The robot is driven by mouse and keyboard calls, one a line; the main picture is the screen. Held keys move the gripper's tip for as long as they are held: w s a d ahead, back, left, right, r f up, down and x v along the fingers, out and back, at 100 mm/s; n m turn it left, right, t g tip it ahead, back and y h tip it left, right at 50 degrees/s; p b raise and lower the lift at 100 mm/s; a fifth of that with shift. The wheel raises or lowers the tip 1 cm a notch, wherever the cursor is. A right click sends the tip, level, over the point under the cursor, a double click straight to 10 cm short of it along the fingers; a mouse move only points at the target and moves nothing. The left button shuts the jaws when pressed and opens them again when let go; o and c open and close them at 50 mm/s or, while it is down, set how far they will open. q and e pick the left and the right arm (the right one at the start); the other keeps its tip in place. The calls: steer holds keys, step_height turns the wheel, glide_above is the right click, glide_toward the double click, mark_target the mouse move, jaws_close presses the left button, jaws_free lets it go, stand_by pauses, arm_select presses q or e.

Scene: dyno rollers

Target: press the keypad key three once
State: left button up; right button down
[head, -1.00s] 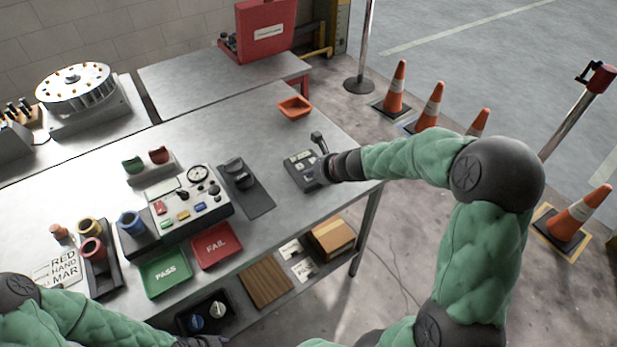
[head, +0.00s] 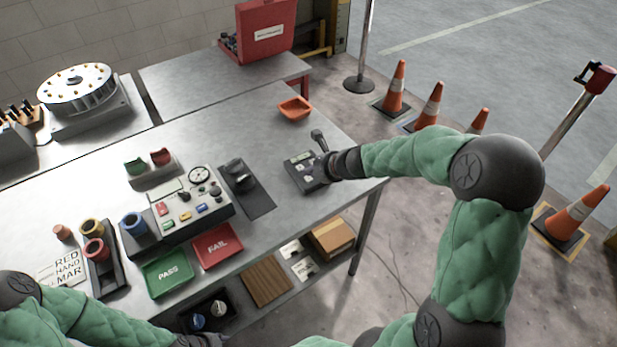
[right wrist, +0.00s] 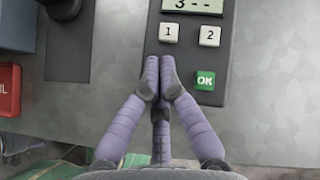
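The dark keypad (head: 299,181) lies near the right end of the table. In the right wrist view its display (right wrist: 192,5) reads "3" followed by dashes. Below it are the white key 1 (right wrist: 169,32), the white key 2 (right wrist: 209,35) and the green OK key (right wrist: 205,80). Key three does not show; my fingers cover the spot below key 1 and left of OK. My right gripper (right wrist: 160,78) is shut and empty, its tips over that spot; I cannot tell whether they touch. In the head view the right gripper (head: 327,166) is at the keypad's right side. My left gripper (head: 207,341) is partly cut off at the bottom edge.
A dark upright handle (head: 318,138) stands by the keypad. A gauge panel (head: 190,205), a dark pad (head: 247,190), the red FAIL tray (head: 217,245) and the green PASS tray (head: 167,273) lie to the left. An orange tray (head: 295,108) is behind.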

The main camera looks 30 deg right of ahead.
mark_target(310, 179)
steer(key=shift+r+p, duration=2.45)
steer(key=shift+r, duration=0.15)
steer(key=shift+f, duration=0.1)
